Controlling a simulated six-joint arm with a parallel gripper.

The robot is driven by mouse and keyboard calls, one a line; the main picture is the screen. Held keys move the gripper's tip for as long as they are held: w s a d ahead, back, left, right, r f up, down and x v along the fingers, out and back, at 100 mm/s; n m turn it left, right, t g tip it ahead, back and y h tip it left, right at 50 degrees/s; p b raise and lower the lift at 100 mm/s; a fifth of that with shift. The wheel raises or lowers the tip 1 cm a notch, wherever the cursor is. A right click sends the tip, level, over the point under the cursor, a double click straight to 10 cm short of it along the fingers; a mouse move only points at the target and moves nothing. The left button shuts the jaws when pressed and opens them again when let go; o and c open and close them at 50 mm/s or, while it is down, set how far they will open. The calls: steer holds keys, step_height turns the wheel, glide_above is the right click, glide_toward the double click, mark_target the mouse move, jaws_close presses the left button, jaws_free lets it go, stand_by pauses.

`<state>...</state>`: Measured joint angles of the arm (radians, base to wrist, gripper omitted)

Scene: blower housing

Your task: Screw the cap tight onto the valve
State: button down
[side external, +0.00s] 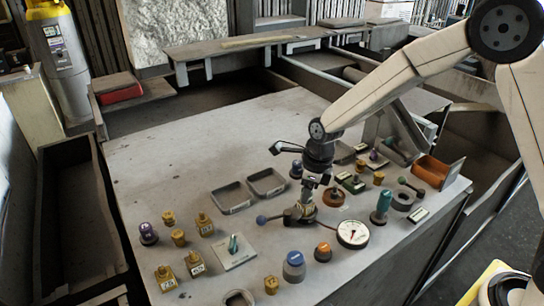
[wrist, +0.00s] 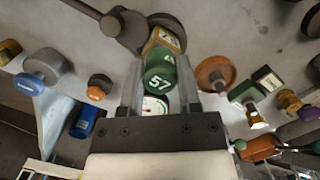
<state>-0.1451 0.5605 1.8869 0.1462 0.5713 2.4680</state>
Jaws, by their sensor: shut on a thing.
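In the wrist view, a green cap (wrist: 159,72) marked 57 sits between the two fingers of my gripper (wrist: 160,82). The fingers are shut on its sides. A brass-coloured valve (wrist: 166,38) with a pale label lies directly beyond the cap, roughly in line with it. The cap appears to meet the valve; whether it is fully seated cannot be told. In the side view my gripper (side external: 306,199) points down, low over the table, and mostly hides the cap and valve.
A dial gauge (side external: 352,233) stands close to the right of my gripper, with an orange knob (side external: 333,196) behind. A blue-ended lever (side external: 263,219) is to the left. Several brass valves (side external: 204,224) and two grey trays (side external: 231,197) stand further left. The table's far left is clear.

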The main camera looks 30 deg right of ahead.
steer(key=shift+m, duration=0.5)
jaws_free()
steer(key=shift+r, duration=3.75)
steer(key=shift+s+d, duration=0.1)
